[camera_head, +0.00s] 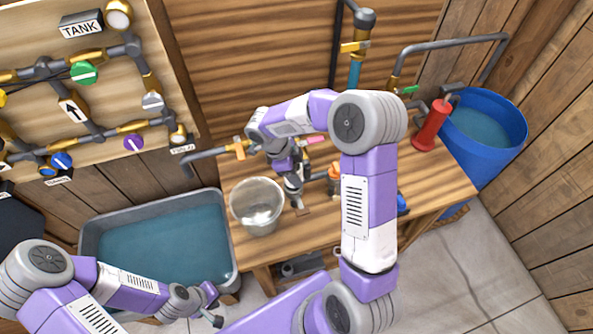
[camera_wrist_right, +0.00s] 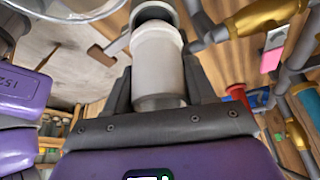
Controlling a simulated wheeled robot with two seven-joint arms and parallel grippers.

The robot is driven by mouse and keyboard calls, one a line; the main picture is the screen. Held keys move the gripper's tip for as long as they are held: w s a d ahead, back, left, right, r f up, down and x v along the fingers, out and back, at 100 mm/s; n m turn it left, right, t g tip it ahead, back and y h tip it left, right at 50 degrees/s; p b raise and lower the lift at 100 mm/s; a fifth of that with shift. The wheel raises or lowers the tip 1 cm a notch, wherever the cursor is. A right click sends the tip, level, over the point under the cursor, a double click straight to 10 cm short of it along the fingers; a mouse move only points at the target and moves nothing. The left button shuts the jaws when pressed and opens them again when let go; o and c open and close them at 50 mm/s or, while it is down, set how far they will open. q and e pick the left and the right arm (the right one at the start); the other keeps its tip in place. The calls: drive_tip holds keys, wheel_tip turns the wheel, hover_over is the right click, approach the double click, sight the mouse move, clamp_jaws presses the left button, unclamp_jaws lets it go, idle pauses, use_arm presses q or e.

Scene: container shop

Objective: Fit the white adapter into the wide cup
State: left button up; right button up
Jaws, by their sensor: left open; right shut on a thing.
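The white adapter (camera_wrist_right: 158,62) is a pale stepped tube with a round, dark opening at its far end. My right gripper (camera_wrist_right: 158,92) is shut on it, one finger on each side. In the head view the right gripper (camera_head: 296,197) is over the table, just right of the wide cup; the adapter is hard to make out there. The wide cup (camera_head: 258,213) is a clear, shiny open vessel at the table's left end. Part of its rim (camera_wrist_right: 75,14) shows at the top left of the wrist view, apart from the adapter. My left gripper (camera_head: 212,305) is open and empty, low in front of the tub.
A grey tub of water (camera_head: 90,243) stands left of the wooden table (camera_head: 430,178). A blue barrel (camera_head: 510,150) stands right. A red cylinder (camera_head: 430,130) and an orange-topped item (camera_head: 334,172) are on the table. A pipe with a tap (camera_head: 238,150) runs behind the cup.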

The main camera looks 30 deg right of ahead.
drive_tip(key=shift+a+b, duration=0.1)
drive_tip(key=shift+b, duration=0.75)
idle(1.1)
drive_tip(key=shift+f+b, duration=0.75)
drive_tip(key=shift+b, duration=0.25)
drive_tip(key=shift+b, duration=0.35)
idle(0.9)
drive_tip(key=shift+f+b, duration=0.6)
drive_tip(key=shift+b, duration=0.2)
idle(0.4)
drive_tip(key=o, duration=1.2)
drive_tip(key=shift+c, duration=0.2)
drive_tip(key=p+v, duration=0.1)
drive_tip(key=v, duration=0.6)
drive_tip(key=shift+w+r, duration=0.1)
drive_tip(key=shift+r, duration=0.2)
